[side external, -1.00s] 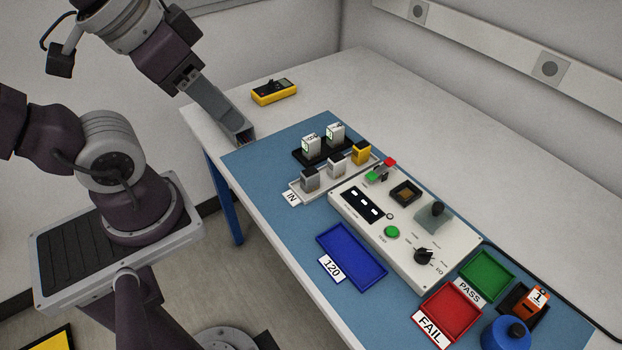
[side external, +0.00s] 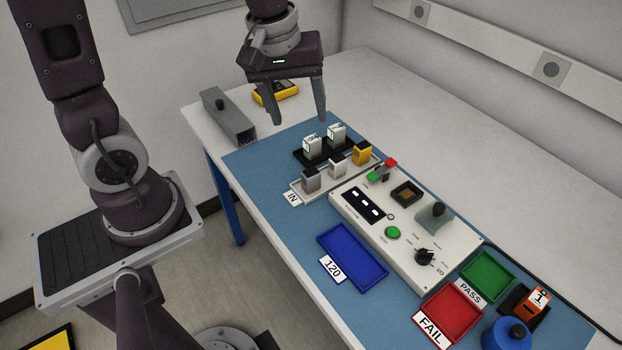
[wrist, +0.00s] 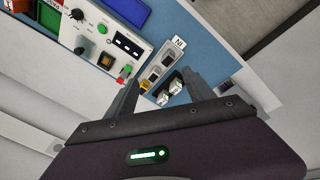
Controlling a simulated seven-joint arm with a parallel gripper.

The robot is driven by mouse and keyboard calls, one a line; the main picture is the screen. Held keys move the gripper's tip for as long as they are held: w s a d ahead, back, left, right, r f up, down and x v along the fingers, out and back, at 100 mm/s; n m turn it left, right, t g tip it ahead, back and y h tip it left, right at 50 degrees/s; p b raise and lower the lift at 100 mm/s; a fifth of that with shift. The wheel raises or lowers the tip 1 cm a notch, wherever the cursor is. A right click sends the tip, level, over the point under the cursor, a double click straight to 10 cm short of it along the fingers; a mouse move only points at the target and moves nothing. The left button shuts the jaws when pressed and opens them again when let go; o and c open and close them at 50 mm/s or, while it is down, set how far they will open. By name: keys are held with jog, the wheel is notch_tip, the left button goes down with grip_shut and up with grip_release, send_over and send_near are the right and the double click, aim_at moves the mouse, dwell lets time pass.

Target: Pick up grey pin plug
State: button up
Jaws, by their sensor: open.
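My gripper (side external: 298,120) is open and empty, fingers pointing down, above and behind the tray. In the wrist view my gripper (wrist: 160,84) has its fingers on both sides of the plug rows, apart from them. The pins of the grey plug are hidden.
A black holder (side external: 299,155) with two white units stands just behind the tray. The white test panel (side external: 405,240) is to the right, with a blue tray (side external: 351,257) in front. A grey channel-shaped box (side external: 228,115) and a yellow meter (side external: 274,93) lie behind left.

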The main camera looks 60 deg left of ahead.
aim_at(311, 171)
jog(key=w+a+f+n, duration=0.1)
jog(key=f+n, duration=0.1)
jog(key=f, duration=0.3)
jog(key=w+a+f+n+g, duration=0.1)
jog(key=w+f+n, duration=0.1)
jog(key=f, duration=0.2)
jog(key=w+a+f+n+g, duration=0.1)
jog(key=f+n, duration=0.2)
jog(key=f, duration=0.2)
jog(key=shift+w+a+f, duration=0.25)
jog(key=shift+a+f, duration=0.05)
jog(key=shift+a, duration=0.05)
jog(key=f, duration=0.7)
jog(key=shift+w+d+f, duration=0.1)
jog(key=shift+w+f, duration=0.15)
jog(key=shift+w, duration=0.15)
grip_shut()
jog(key=shift+r, duration=0.1)
